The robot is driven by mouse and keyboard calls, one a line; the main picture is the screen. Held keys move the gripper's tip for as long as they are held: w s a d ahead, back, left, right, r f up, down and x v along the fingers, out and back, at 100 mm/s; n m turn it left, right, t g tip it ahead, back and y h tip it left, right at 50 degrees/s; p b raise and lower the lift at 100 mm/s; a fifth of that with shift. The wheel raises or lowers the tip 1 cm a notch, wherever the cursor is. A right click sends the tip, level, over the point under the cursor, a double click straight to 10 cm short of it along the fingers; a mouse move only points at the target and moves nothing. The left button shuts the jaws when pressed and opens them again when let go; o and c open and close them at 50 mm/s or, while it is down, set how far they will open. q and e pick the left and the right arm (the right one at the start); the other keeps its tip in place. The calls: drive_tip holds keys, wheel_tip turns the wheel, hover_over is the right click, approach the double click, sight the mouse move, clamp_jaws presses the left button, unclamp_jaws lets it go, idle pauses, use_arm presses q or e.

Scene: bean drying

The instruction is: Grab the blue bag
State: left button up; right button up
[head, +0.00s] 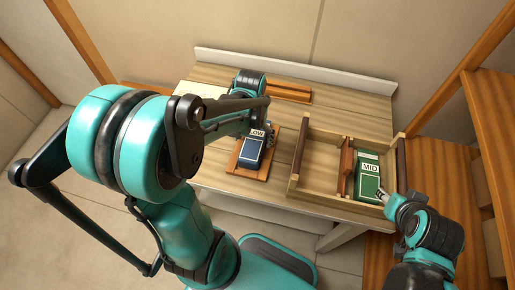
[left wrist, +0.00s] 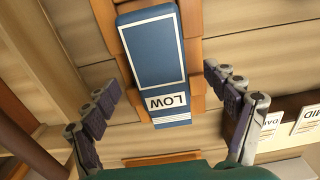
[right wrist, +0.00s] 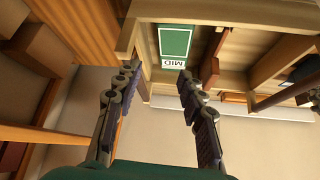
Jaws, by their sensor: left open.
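A wooden tray (head: 318,190) with a divider stands right of the board, holding the green MID bag (head: 368,178). A brown wooden strip (head: 290,92) lies at the back of the table (head: 340,110). Wooden shelving (head: 490,120) stands at the right.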

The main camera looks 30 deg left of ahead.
sight(253, 143)
use_arm(q)
wheel_tip(253, 143, down, 5)
drive_tip(key=shift+d+f+b, duration=0.1)
drive_tip(key=shift+f+b, duration=0.1)
drive_tip(key=shift+b, duration=0.95)
drive_tip(key=c, duration=1.5)
